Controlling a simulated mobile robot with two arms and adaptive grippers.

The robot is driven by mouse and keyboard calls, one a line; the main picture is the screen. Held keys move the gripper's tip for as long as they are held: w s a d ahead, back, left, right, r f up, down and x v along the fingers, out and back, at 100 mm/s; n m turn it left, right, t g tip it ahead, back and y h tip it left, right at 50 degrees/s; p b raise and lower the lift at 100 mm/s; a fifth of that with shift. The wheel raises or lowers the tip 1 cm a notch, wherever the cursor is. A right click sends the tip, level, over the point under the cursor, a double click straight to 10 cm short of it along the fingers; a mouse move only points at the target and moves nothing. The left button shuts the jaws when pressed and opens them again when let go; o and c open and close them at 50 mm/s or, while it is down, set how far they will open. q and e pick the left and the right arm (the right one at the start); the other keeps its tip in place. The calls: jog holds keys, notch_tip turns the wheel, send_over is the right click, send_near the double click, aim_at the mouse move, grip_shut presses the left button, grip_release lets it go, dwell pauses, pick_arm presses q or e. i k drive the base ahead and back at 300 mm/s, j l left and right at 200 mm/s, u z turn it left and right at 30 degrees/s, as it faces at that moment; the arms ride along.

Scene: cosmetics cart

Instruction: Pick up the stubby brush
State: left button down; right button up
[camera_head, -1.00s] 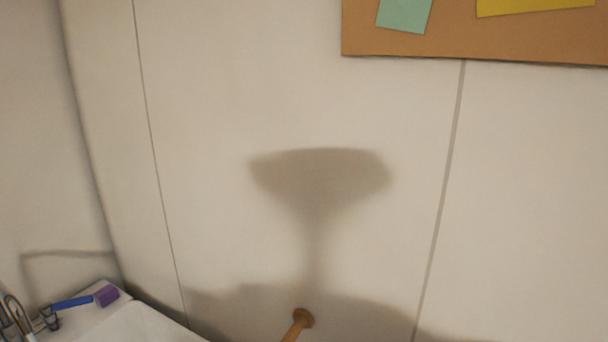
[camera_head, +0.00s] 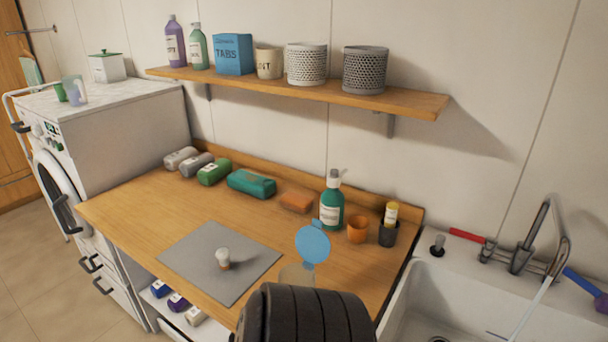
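A short, thick object with a pale rounded top and a brownish lower part, which looks like the stubby brush (camera_head: 223,259), stands on a grey mat (camera_head: 190,252) on the wooden counter. It appears upright, and nothing touches it from the side. A dark ribbed shape at the bottom centre, beside the mat's right side, may be part of my arm. No gripper fingers show in this view, so neither gripper's state can be seen.
A sink (camera_head: 410,300) lies right.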

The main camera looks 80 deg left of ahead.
aim_at(222, 253)
jog(key=k+u, duration=0.15)
jog(key=u, duration=0.3)
jog(key=k+j+u, duration=0.1)
jog(key=u, duration=0.35)
jog(key=k+j+u, duration=0.1)
jog(key=u, duration=0.4)
jog(key=j+u, duration=0.25)
jog(key=u, duration=0.2)
